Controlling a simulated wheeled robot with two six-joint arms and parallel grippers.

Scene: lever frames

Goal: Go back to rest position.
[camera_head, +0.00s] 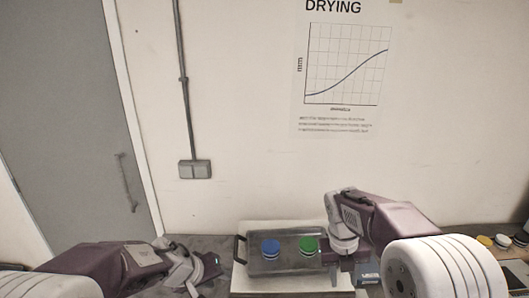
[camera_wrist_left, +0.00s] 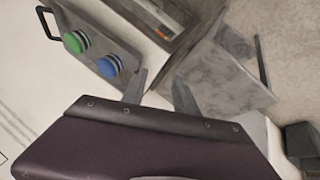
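My left gripper (camera_head: 207,268) is low at the left of the grey tray (camera_head: 285,266) in the head view. In the left wrist view its two fingers (camera_wrist_left: 160,90) stand apart with nothing seen between them. My right gripper (camera_head: 345,262) is at the tray's right end, beside the green round piece; its fingertips are partly hidden by its own wrist, so its opening is unclear. On the tray are a blue round piece (camera_head: 271,248) and a green round piece (camera_head: 309,244), side by side. Both also show in the left wrist view, blue (camera_wrist_left: 109,66) and green (camera_wrist_left: 76,41).
The tray has a dark handle (camera_head: 238,249) and lies on a pale board (camera_head: 252,284). Yellow and white round pieces (camera_head: 494,241) stand at the far right. A wall with a poster (camera_head: 346,65) is behind; a grey door (camera_head: 62,120) is at left.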

